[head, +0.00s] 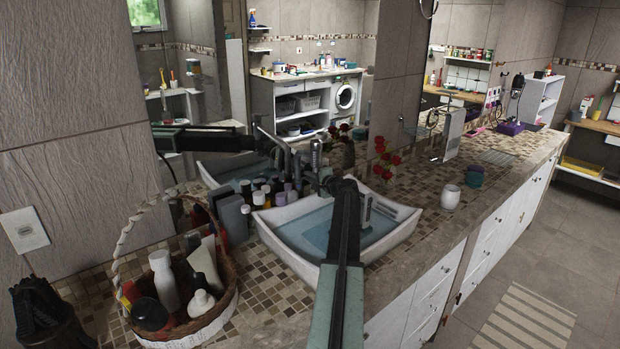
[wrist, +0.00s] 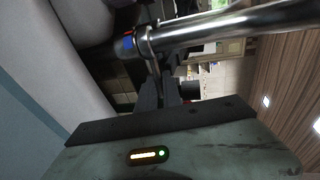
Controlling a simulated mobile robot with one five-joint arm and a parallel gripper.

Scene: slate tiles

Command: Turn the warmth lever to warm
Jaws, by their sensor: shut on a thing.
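The chrome tap (head: 316,154) stands at the back of the white basin (head: 290,248), which holds bluish water. In the wrist view, the tap's chrome pipe (wrist: 225,27) runs across the top, with a red and blue mark (wrist: 127,43) at its left end. A thin metal lever (wrist: 151,62) comes down from the pipe beside that mark. My gripper (wrist: 158,88) is shut on this lever, its dark fingertips around the lever's lower end. In the head view my gripper (head: 337,184) is at the tap, and my arm hides part of the basin.
Several bottles (head: 262,195) crowd the basin's left side. A wicker basket (head: 215,315) of toiletries stands at front left. Red flowers (head: 385,160) are behind the basin. A white cup (head: 450,197) stands to its right. A mirror (head: 200,90) behind reflects my arm.

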